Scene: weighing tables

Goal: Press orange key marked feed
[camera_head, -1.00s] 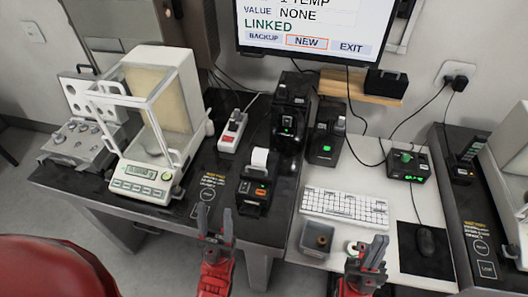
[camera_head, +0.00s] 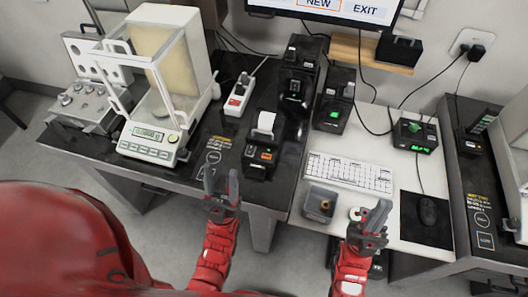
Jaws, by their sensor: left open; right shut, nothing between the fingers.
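The small black printer (camera_head: 261,152) stands on the dark table with white paper sticking out of its top. Its orange key (camera_head: 267,156) shows on the front face; the marking is too small to read. My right gripper (camera_head: 376,215) is shut and empty, near the front edge of the white tabletop, right of the small grey container.
An analytical balance (camera_head: 149,145) stands left of the printer, a power strip (camera_head: 238,95) behind it. A white keyboard (camera_head: 350,173), grey container (camera_head: 319,203) and mouse (camera_head: 427,211) are to the right. Black devices (camera_head: 299,80) stand behind the printer.

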